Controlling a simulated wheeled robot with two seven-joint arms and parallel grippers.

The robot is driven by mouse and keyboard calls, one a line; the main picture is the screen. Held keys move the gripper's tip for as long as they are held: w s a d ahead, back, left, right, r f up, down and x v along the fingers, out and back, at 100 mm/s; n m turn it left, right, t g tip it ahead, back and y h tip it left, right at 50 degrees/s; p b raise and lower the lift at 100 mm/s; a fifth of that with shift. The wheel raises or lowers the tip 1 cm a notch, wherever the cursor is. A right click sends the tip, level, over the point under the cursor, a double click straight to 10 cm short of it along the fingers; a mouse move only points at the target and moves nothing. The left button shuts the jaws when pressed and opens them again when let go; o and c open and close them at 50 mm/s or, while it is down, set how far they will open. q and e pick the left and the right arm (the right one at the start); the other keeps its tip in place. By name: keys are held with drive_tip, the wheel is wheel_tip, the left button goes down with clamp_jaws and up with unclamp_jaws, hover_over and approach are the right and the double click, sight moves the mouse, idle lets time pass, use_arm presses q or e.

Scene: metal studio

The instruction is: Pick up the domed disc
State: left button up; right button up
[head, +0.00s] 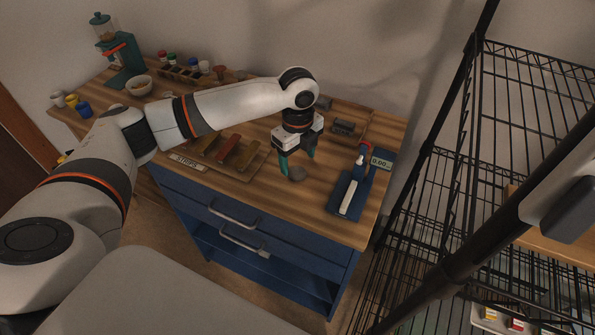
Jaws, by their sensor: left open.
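A small grey domed disc (297,174) lies on the wooden top of the blue workbench. My left gripper (297,168) points down over it, with one teal finger on the left side and the other behind and to the right. The fingers are apart. I cannot tell whether either finger touches the disc. My right gripper is not in view.
A wooden tray (256,167) with coloured bars lies left of the gripper. Small blocks (343,127) sit behind. A black wire shelf (455,150) stands at the right. Bare wood lies in front of the disc.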

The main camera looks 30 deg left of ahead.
sight(297, 173)
use_arm(q)
drive_tip(key=shift+f, duration=2)
drive_tip(key=shift+p, duration=0.45)
drive_tip(key=c, duration=1.1)
